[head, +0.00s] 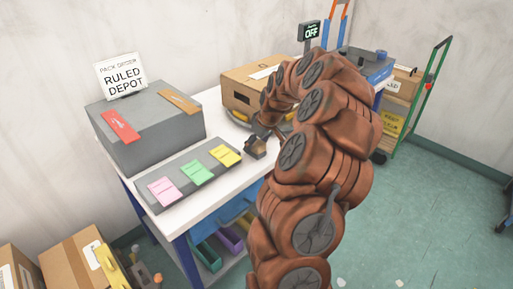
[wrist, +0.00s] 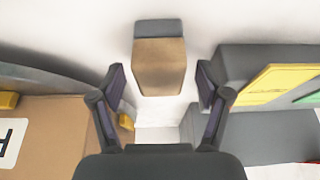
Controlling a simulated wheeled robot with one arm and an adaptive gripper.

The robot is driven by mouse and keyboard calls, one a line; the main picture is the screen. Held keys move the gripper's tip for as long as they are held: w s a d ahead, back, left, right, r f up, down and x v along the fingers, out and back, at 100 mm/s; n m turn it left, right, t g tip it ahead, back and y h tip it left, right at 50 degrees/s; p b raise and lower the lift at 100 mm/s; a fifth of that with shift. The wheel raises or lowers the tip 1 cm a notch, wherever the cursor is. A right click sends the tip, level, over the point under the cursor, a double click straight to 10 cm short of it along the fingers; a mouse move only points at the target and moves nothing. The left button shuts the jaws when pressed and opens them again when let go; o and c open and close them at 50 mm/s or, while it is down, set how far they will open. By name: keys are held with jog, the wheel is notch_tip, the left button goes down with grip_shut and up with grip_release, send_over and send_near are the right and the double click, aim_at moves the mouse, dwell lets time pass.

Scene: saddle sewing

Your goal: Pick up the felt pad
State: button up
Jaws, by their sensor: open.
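A small tan-brown block with a dark grey end (wrist: 159,65), which looks like the felt pad, lies on the white table. In the wrist view it sits between and just beyond my fingertips, with a gap on each side. In the head view it shows as a small dark brown piece (head: 256,148) at the end of my arm. My gripper (wrist: 160,82) is open and empty, its two fingers spread either side of the block. In the head view my arm hides part of the gripper.
A cardboard box (head: 240,92) stands close behind my gripper. A green-framed trolley (head: 436,75) stands right.

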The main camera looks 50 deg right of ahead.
aim_at(257, 142)
jog(key=c, duration=1.3)
jog(key=shift+r, duration=0.2)
jog(key=shift+r+b, duration=0.45)
jog(key=shift+r, duration=1.15)
jog(key=s+a+b, duration=0.1)
jog(key=s+a, duration=0.1)
jog(key=s, duration=0.3)
jog(key=s+a+r, duration=0.1)
jog(key=s+a, duration=0.1)
jog(key=s, duration=0.3)
jog(key=s+a+b, duration=0.1)
jog(key=s+a, duration=0.1)
jog(key=s, duration=0.3)
jog(key=shift+r+b, duration=0.2)
jog(key=shift+b, duration=0.15)
jog(key=shift+w, duration=0.1)
